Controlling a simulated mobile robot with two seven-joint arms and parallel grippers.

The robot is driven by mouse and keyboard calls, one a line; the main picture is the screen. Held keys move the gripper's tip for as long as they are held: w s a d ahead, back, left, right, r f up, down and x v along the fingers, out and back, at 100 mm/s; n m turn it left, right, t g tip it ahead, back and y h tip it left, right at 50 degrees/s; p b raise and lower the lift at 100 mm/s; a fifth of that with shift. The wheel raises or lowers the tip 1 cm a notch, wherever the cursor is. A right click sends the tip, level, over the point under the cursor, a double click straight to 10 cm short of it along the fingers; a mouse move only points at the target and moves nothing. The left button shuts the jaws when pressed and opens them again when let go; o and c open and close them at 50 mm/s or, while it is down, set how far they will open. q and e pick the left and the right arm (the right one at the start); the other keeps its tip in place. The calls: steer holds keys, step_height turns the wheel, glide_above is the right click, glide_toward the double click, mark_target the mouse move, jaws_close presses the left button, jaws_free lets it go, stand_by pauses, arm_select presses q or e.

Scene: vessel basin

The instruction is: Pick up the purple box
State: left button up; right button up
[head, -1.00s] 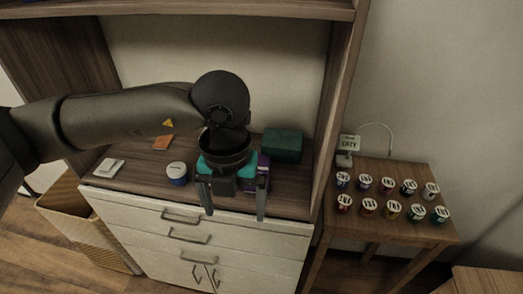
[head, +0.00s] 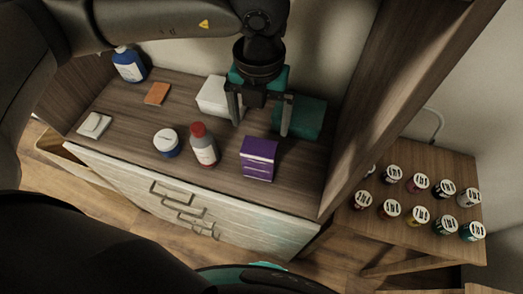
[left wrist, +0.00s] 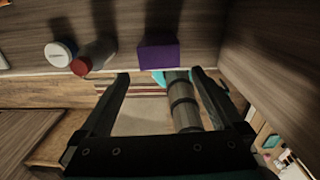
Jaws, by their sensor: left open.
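The purple box (head: 258,158) stands on the wooden shelf top near its front edge, right of a grey bottle with a red cap (head: 204,146). My left gripper (head: 260,128) points down above the shelf, behind the box in the head view. Its two fingers are apart with nothing between them. In the left wrist view the purple box (left wrist: 158,56) shows just beyond the open fingertips (left wrist: 160,74), apart from them. My right gripper is not seen in either view.
A green box (head: 303,118) and a white box (head: 213,97) stand behind. A round blue-and-white tub (head: 166,143), an orange block (head: 157,93) and a blue bottle (head: 129,65) are to the left. An upright side panel (head: 370,110) rises on the right. Several small jars stand on the side table (head: 420,238).

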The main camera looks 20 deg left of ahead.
mark_target(259, 146)
arm_select(q)
step_height(259, 146, down, 10)
steer(key=shift+a+r+p, duration=0.1)
steer(key=shift+p, duration=0.6)
jaws_close()
stand_by(0.5)
